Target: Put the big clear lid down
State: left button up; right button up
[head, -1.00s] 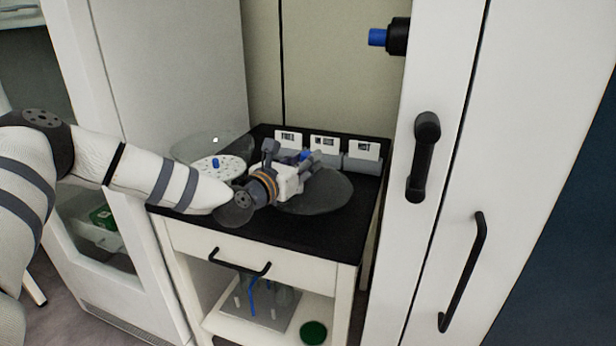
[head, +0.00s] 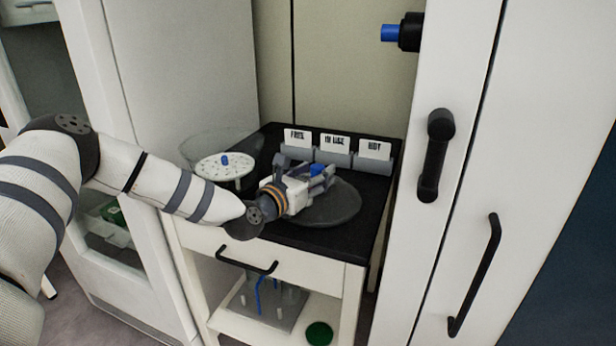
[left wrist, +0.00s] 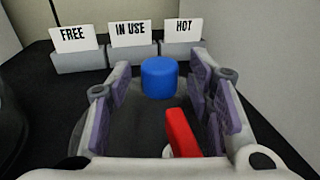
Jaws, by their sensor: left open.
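The big clear lid (head: 335,209) is a round, dark-looking transparent disc. It lies at the right of the black cart top, in front of the card holders, and looks flat. Its blue knob (head: 317,169) stands up from it and shows in the left wrist view (left wrist: 159,77). My left gripper (head: 318,177) is over the lid and open, with fingers apart on either side of the knob. In the left wrist view, gaps show between the knob and the finger pads (left wrist: 160,92). My right gripper is not in view.
A clear round vessel (head: 190,150) with a white perforated plate (head: 218,172) stands at the cart's left. Cards marked FREE (head: 297,137), IN USE (head: 335,142) and HOT (head: 375,146) line the back. A red piece (left wrist: 181,133) shows between the fingers. A tall white cabinet (head: 450,70) bounds the right.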

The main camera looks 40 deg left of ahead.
pick_arm(q)
jog(key=s, duration=0.3)
jog(key=s+p, duration=0.1)
jog(key=s, duration=0.3)
jog(key=s+r, duration=0.1)
jog(key=s, duration=0.3)
jog(key=shift+s+d+r+p, duration=0.1)
jog(key=shift+s+d+p, duration=0.05)
jog(key=shift+s+p, duration=0.15)
jog(key=shift+s, duration=0.25)
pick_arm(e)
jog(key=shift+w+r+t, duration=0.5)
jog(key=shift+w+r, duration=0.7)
